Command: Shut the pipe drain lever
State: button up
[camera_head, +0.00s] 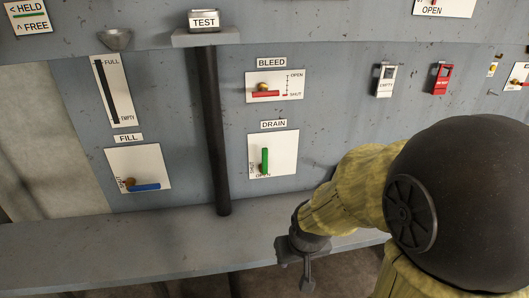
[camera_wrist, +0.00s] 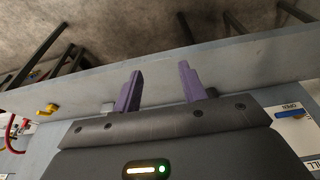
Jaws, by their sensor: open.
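The drain lever (camera_head: 265,160) is a short green handle standing upright on a white plate (camera_head: 286,150) under the DRAIN label. The plate carries OPEN along the bottom and SHUT up the left side. My gripper (camera_head: 307,284) is below and right of this plate in the head view, by the grey ledge, apart from the lever. In the wrist view its two purple fingers (camera_wrist: 160,85) are spread with nothing between them. I cannot make out the drain lever in the wrist view.
A red BLEED lever (camera_head: 265,94) sits above, and a blue FILL lever (camera_head: 145,187) at left. A dark vertical pipe (camera_head: 214,135) stands between FILL and DRAIN. A grey ledge (camera_head: 120,242) runs below the panel. Switches (camera_head: 385,81) are at right.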

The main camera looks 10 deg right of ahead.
jog(key=w+r+t+b, duration=0.2)
jog(key=w+t, duration=0.5)
jog(key=w, duration=0.3)
jog(key=w+r+t+b, duration=0.2)
jog(key=w+t, duration=0.5)
jog(key=w, duration=0.4)
jog(key=shift+w+a+t+b, duration=0.15)
jog(key=shift+w+t+b, duration=0.2)
jog(key=shift+b, duration=0.2)
